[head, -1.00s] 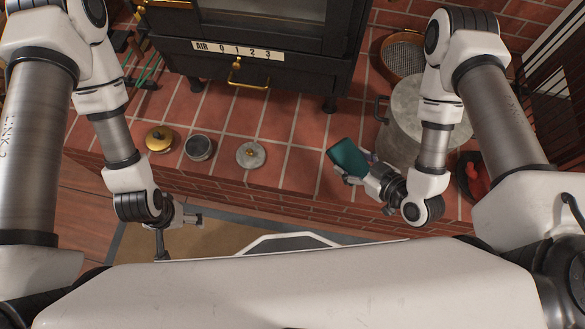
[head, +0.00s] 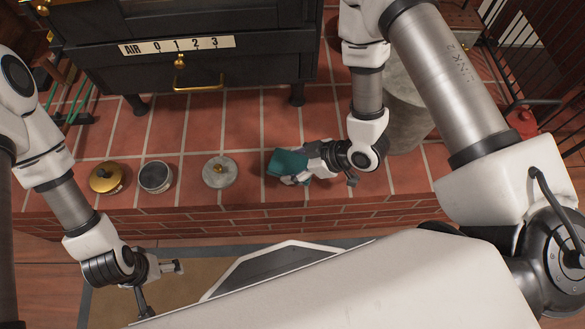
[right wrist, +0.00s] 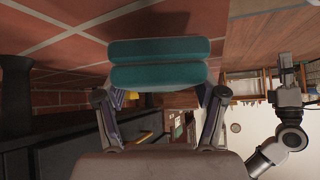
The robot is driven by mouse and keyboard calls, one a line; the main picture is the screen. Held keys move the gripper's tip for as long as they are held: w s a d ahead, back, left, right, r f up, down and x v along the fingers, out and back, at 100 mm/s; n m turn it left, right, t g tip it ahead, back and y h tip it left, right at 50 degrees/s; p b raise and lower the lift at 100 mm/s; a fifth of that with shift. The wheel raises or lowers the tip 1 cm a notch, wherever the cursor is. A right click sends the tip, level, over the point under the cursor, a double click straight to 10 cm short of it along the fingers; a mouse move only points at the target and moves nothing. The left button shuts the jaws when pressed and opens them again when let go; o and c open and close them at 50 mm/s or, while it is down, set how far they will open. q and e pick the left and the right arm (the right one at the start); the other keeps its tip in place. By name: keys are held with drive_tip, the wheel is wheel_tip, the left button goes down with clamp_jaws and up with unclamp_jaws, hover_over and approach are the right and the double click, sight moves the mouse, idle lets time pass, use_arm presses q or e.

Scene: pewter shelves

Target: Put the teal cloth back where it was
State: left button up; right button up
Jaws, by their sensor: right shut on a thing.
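The teal cloth (head: 287,162) is a small folded bundle. My right gripper (head: 302,167) is shut on it, over the brick hearth and just right of the round grey lid. In the right wrist view the cloth (right wrist: 158,62) shows as two thick folds between the fingertips. I cannot tell whether it touches the bricks. My left gripper (head: 161,286) is empty, with its fingers apart, in front of the hearth at the lower left.
On the hearth (head: 330,200) stand a brass pot (head: 105,178), a grey tin (head: 155,177) and a round grey lid (head: 220,171) with a gold knob. The black stove (head: 190,75) is behind. A large grey pot (head: 403,110) stands right, partly behind my arm.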

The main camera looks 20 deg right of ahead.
sight(293, 168)
drive_tip(key=f+b, duration=0.1)
drive_tip(key=f, duration=0.1)
drive_tip(key=w+f+b, duration=0.1)
drive_tip(key=shift+f, duration=0.4)
drive_tip(key=shift+c, duration=0.5)
drive_tip(key=o, duration=1.2)
